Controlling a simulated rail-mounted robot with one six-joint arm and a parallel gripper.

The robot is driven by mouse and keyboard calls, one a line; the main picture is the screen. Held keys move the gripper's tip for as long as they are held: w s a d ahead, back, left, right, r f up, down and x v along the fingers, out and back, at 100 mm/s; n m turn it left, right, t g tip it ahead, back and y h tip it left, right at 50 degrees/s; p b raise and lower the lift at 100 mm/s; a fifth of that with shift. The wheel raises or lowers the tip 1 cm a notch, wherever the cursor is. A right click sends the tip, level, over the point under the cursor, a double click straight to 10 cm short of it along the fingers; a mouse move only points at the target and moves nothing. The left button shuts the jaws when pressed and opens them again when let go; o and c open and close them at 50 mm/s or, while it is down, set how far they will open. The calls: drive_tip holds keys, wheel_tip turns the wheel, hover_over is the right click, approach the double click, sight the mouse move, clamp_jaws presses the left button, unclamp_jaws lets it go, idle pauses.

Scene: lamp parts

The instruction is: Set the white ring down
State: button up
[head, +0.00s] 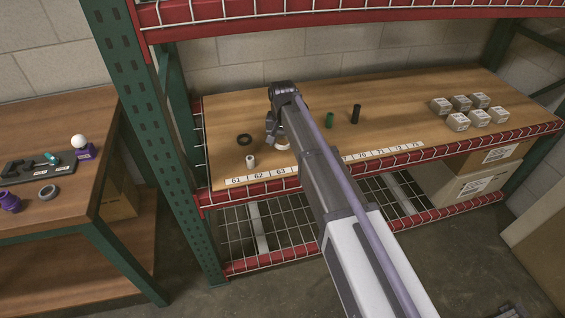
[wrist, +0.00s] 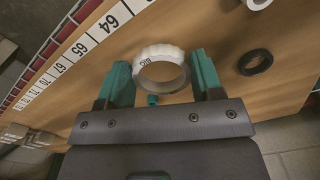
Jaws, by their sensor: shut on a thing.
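The white ring (wrist: 158,51), with a ridged outer edge and dark print, is between the teal fingers of my gripper (wrist: 162,74) in the wrist view. My gripper is shut on it from both sides. In the head view my gripper (head: 273,129) is over the left part of the wooden shelf. The ring (head: 282,143) is mostly hidden there behind my arm. It is low over the shelf board; I cannot tell if it touches.
A black ring (head: 244,140) and a small white cylinder (head: 251,162) are left of my gripper. A green cylinder (head: 329,120) and a black cylinder (head: 356,114) stand to the right. Several small boxes (head: 459,122) are farther right. Number labels (head: 259,175) line the front edge.

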sight(282, 162)
wheel_tip(282, 162, down, 8)
drive_tip(key=b, duration=0.5)
drive_tip(key=shift+b, duration=0.4)
drive_tip(key=shift+r+p, duration=0.3)
drive_tip(key=shift+r, duration=0.05)
drive_tip(key=shift+f, duration=0.25)
drive_tip(key=o, duration=0.9)
drive_tip(key=shift+r, duration=0.1)
wheel_tip(282, 162, up, 12)
drive_tip(key=p, duration=1.2)
drive_tip(key=shift+r, duration=0.25)
drive_tip(key=shift+f, duration=0.1)
